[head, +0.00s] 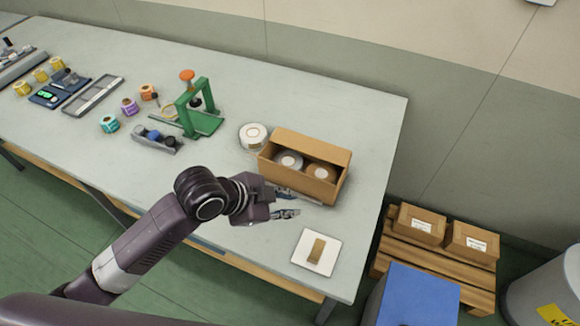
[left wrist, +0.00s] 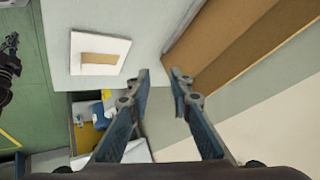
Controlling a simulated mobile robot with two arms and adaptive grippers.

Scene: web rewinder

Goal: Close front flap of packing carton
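The packing carton (head: 335,190) stands near the right end of the table, open at the top, with a white roll (head: 289,160) and a brown-centred roll (head: 321,172) inside. A cardboard panel (head: 313,147) stands raised along its far side. I cannot clearly tell the front flap from the front wall. My left gripper (head: 310,208) is low in front of the carton, its fingers apart and empty. In the left wrist view the open fingers (left wrist: 160,74) are beside the carton's brown cardboard (left wrist: 232,42); contact cannot be told. A dark part at that view's left edge may be my right gripper (left wrist: 9,62).
A white square with a tan strip (head: 316,251) lies in front of the carton. A white roll (head: 253,136) sits left of it. A green stand (head: 196,108) is farther left. Boxes on a pallet (head: 440,262) and a blue-topped block (head: 420,297) stand beyond the table's right edge.

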